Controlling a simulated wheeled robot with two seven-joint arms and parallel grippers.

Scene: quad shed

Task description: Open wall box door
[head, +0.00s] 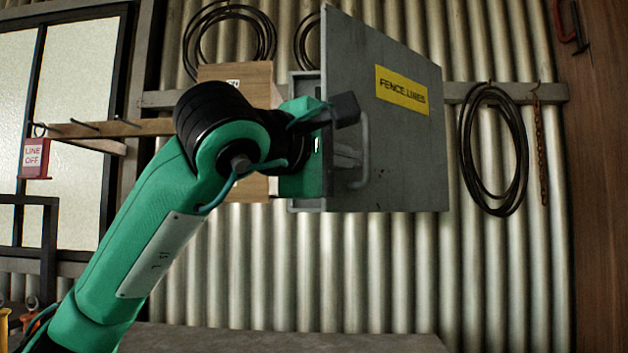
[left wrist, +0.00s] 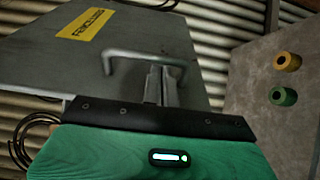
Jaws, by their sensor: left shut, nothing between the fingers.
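The grey wall box door (head: 400,150) has a yellow "FENCE LINES" label and also fills the upper left of the left wrist view (left wrist: 60,75). Its left edge stands out toward me, and part of the grey box (head: 305,88) shows behind that edge, so the door looks partly open. The bar handle (head: 364,150) is near the left edge; it also shows in the left wrist view (left wrist: 130,54). My left gripper (head: 350,156) is shut and empty, its fingers (left wrist: 162,82) right at the handle. I cannot tell whether they touch it. My right gripper is out of view.
A wooden box (head: 255,80) is on the wall behind my left arm. A coiled cable (head: 465,150) and a chain (head: 543,150) hang at the right. A red "LINE OFF" tag (head: 34,158) hangs at the left. A grey worktop (head: 300,340) lies below.

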